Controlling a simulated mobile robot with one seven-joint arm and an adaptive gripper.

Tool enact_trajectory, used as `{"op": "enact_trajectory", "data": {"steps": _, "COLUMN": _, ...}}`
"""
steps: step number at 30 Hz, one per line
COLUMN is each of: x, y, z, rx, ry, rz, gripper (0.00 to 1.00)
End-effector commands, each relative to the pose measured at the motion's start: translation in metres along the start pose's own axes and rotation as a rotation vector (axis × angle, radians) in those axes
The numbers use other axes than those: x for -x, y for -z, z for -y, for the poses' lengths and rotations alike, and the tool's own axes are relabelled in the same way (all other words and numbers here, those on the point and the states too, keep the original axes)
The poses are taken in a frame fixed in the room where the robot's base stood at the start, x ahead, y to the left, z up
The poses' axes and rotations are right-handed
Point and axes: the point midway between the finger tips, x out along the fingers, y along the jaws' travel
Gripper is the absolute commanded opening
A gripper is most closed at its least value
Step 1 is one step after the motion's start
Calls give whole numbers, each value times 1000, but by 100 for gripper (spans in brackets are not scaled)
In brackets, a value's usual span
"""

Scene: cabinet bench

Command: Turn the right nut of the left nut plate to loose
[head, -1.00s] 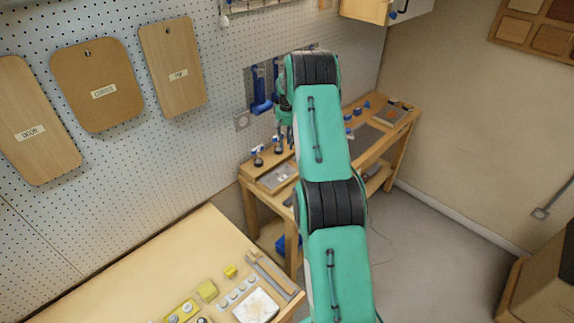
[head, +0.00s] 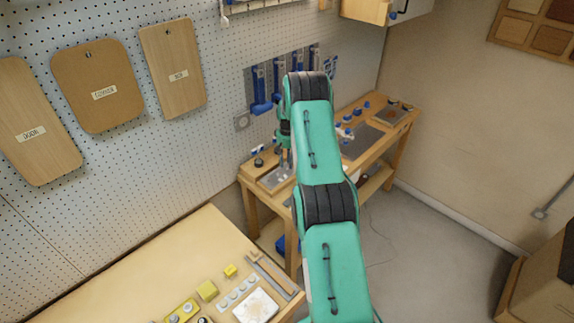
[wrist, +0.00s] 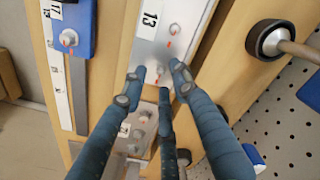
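In the wrist view a pale metal plate marked 13 (wrist: 182,12) carries one nut (wrist: 174,30) near the top and another nut (wrist: 161,70) lower down, with small red marks by them. My gripper (wrist: 157,76) has its blue fingers spread, with tips on either side of the lower nut; I cannot tell whether they touch it. A second metal plate (wrist: 140,128) with nuts lies lower, partly hidden by the fingers. In the head view a metal plate (head: 274,179) lies at the left end of the far bench, below my gripper (head: 285,158).
Blue-handled tools (head: 260,92) hang on the pegboard close behind my arm. A nearer wooden table (head: 150,275) holds yellow blocks.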

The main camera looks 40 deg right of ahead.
Motion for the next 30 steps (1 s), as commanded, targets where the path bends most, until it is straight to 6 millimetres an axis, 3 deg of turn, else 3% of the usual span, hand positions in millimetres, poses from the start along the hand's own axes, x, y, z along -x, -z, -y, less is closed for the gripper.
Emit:
{"op": "enact_trajectory", "data": {"steps": 6, "x": -13, "y": 0, "z": 0, "rx": 0, "ry": 0, "rz": -1, "gripper": 29}}
{"op": "enact_trajectory", "data": {"steps": 17, "x": -15, "y": 0, "z": 0, "rx": 0, "ry": 0, "rz": -1, "gripper": 29}}
{"op": "enact_trajectory", "data": {"steps": 21, "x": -15, "y": 0, "z": 0, "rx": 0, "ry": 0, "rz": -1, "gripper": 1}}
{"op": "enact_trajectory", "data": {"steps": 30, "x": -15, "y": 0, "z": 0, "rx": 1, "ry": 0, "rz": 0, "gripper": 0}}
